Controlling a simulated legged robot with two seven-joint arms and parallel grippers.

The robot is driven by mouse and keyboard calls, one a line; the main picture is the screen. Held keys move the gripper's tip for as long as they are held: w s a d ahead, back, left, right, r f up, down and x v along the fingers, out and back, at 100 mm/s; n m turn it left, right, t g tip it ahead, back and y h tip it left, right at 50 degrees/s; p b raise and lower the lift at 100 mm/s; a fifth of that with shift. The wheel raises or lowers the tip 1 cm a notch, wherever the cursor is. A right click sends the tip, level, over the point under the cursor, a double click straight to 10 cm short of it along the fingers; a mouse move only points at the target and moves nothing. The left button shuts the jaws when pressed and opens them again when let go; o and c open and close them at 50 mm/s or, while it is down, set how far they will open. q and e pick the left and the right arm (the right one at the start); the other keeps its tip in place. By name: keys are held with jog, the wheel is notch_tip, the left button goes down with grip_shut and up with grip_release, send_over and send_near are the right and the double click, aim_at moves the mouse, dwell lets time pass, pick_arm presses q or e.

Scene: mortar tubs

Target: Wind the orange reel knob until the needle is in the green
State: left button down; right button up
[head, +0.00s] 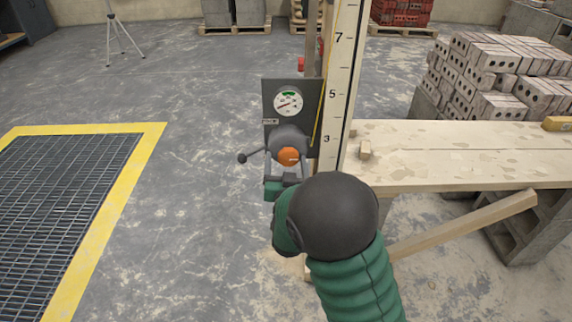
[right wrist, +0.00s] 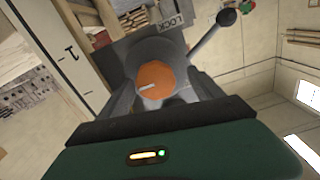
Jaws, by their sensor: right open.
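The orange reel knob (head: 288,156) sits on a grey round hub below the gauge on a dark upright plate. It also shows in the right wrist view (right wrist: 156,78), with a pale mark on its face. The round white gauge (head: 288,103) has a green band at the top. Its reddish needle appears to point to the lower left, outside the green. My right gripper (head: 288,166) is open, with its grey fingers on either side of the knob. Whether they touch it I cannot tell. My left gripper is not in view.
A lever with a black ball (head: 242,158) sticks out left of the hub. A tall numbered scale board (head: 338,90) stands just right of the plate. A plank bench (head: 460,150) and stacked bricks (head: 500,70) are to the right. The floor left is clear up to a yellow-edged grate (head: 60,190).

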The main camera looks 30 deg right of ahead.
jog(key=shift+d+f, duration=0.15)
jog(key=shift+d, duration=0.45)
jog(key=shift+c, duration=2.6)
jog(key=shift+a, duration=0.25)
jog(key=c, duration=0.7)
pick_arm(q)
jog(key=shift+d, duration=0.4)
pick_arm(e)
jog(key=shift+d, duration=0.1)
jog(key=shift+c, duration=0.9)
jog(key=shift+f, duration=0.1)
